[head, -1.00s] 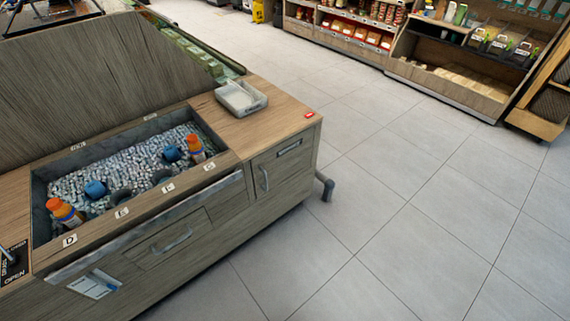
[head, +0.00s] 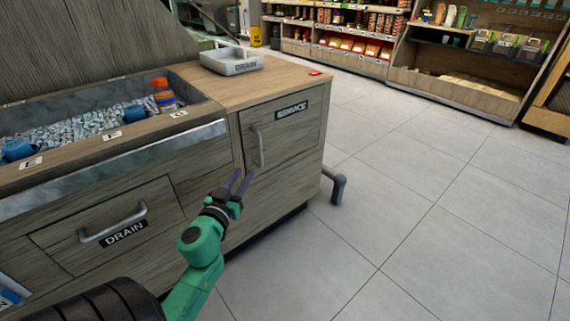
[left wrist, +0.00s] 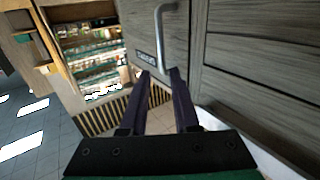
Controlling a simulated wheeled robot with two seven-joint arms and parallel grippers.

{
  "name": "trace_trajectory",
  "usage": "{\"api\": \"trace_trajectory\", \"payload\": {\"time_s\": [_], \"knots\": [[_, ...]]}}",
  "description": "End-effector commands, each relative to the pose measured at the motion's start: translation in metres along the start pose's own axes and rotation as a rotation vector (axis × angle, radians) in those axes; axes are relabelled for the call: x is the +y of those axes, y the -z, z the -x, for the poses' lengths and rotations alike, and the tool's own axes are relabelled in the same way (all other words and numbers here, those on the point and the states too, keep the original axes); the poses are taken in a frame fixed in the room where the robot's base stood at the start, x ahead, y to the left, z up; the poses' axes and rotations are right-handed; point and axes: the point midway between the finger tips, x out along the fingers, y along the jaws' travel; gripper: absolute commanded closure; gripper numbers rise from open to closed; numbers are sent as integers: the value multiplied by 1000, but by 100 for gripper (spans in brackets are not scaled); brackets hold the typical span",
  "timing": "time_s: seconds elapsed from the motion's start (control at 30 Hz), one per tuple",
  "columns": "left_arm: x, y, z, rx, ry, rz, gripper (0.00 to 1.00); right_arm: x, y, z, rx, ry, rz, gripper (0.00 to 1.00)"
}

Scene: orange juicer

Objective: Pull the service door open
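The service door (head: 285,135) is a wood-grain panel at the right end of the counter front, with a black SERVICE label near its top. It looks closed. Its grey vertical bar handle (head: 258,147) is on the door's left side. My left gripper (head: 240,181) is just below and left of the handle, with its two dark fingers apart and nothing between them. In the left wrist view the handle (left wrist: 160,40) is beyond the open fingertips (left wrist: 161,72), its end close to them. I cannot tell whether they touch. My right gripper is not in view.
A drawer labelled DRAIN (head: 115,230) is left of the door. An ice bin (head: 90,122) with bottles and blue cups is set in the countertop, and a grey DRAIN tray (head: 232,61) sits on top. A grey pipe (head: 337,185) sticks out at the right end. The floor (head: 420,220) right of the counter is clear.

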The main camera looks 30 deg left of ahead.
Motion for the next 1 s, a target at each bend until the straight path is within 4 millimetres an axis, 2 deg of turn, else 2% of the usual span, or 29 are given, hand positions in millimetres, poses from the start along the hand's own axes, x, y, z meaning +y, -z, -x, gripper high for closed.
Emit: {"api": "trace_trajectory", "payload": {"time_s": [0.17,0.4,0.5,0.67,0.9,0.93,1.0], "knots": [[1,4,-36,2,-4,-4,70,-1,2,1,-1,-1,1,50],[0,2,-101,1,-1,-3,70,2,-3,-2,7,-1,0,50],[-1,1,-122,0,1,-2,70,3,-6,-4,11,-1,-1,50],[0,1,-139,-3,1,1,70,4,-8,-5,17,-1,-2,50],[0,1,-141,-4,1,1,70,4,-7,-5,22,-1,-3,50],[0,1,-141,-4,1,1,78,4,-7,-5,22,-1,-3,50],[0,1,-141,-4,1,1,100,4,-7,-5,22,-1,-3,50]]}}
